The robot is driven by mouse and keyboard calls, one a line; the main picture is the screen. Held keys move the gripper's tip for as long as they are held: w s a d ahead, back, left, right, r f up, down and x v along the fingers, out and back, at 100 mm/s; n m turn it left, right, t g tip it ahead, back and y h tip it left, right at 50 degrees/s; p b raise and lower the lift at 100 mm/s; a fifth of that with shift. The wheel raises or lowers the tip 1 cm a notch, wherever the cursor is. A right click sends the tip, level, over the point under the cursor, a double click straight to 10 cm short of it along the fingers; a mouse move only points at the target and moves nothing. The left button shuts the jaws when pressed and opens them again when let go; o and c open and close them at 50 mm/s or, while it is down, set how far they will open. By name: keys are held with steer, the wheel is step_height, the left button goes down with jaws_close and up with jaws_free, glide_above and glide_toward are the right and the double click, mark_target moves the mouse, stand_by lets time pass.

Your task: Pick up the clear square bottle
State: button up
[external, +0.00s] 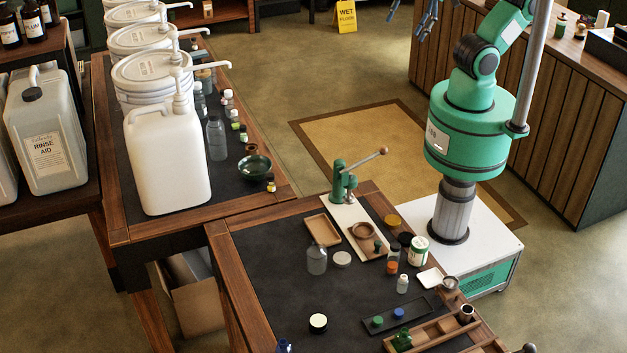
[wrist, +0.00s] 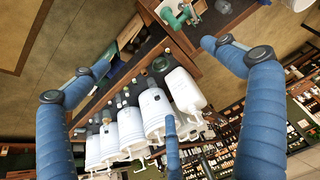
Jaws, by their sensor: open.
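A clear bottle (external: 317,259) stands upright on the dark top of the near table, left of a pale round lid (external: 342,259). Another clear bottle (external: 216,138) stands on the far bench, right of the white jug (external: 168,155). I cannot tell for sure which of the two is square. My gripper (external: 427,18) is at the top edge of the external view, high up and well away from both bottles. In the wrist view my gripper (wrist: 158,78) has its blue fingers spread wide with nothing between them.
White pump buckets (external: 150,75) line the far bench beside small bottles and a green bowl (external: 254,167). A green lever press (external: 345,183), a wooden tray (external: 322,230) and several jars crowd the near table. Its dark left part is mostly clear.

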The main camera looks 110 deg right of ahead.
steer(key=c, duration=1.2)
steer(key=shift+w, duration=0.15)
